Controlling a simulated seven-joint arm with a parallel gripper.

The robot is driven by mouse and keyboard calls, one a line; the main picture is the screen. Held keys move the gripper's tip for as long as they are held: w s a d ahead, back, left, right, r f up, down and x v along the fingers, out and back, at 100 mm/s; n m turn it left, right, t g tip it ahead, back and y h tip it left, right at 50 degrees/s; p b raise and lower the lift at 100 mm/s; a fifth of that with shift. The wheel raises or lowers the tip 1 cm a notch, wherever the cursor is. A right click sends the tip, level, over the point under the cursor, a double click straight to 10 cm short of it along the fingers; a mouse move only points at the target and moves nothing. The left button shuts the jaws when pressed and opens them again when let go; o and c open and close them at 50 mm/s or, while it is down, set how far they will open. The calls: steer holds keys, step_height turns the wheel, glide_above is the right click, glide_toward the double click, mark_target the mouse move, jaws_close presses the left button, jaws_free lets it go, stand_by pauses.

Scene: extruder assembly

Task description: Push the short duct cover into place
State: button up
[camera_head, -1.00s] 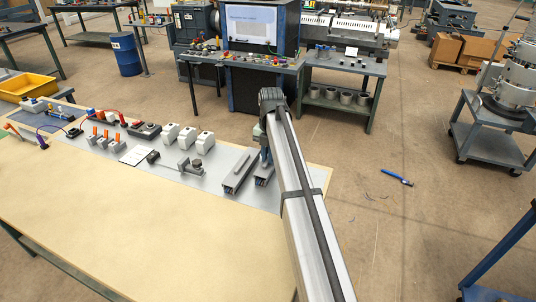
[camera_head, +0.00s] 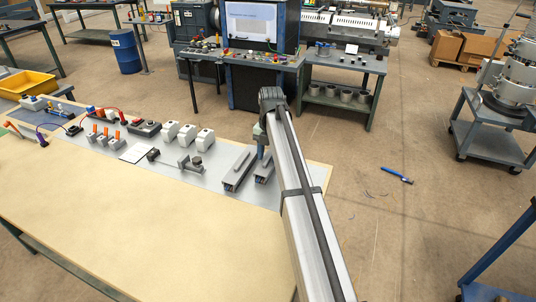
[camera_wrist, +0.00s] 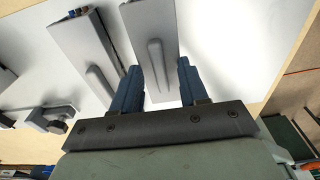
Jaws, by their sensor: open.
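Two grey ducts with grey covers lie side by side at the right end of the grey board. The longer duct (camera_head: 237,171) is on the left, and the short duct cover (camera_head: 265,168) is on the right. In the wrist view, the short duct cover (camera_wrist: 146,30) has a raised ridge and lies beneath and between my fingertips. The longer duct (camera_wrist: 82,45) is to its left. My gripper (camera_wrist: 157,68) is open, with two blue fingers and nothing held. In the head view, my gripper (camera_head: 261,143) is at the far end of the short duct. I cannot tell whether the cover is fully seated.
A grey clamp-like part (camera_head: 190,166) lies left of the ducts, with white blocks (camera_head: 187,135) behind it. Orange-topped parts (camera_head: 104,134) and a yellow bin (camera_head: 28,85) are farther left. The tan tabletop (camera_head: 130,220) in front is clear.

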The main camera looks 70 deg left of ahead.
step_height(320, 180, up, 14)
steer(key=shift+w+a+f, duration=0.15)
steer(key=shift+w+a, duration=0.25)
steer(key=shift+w, duration=0.05)
stand_by(0.4)
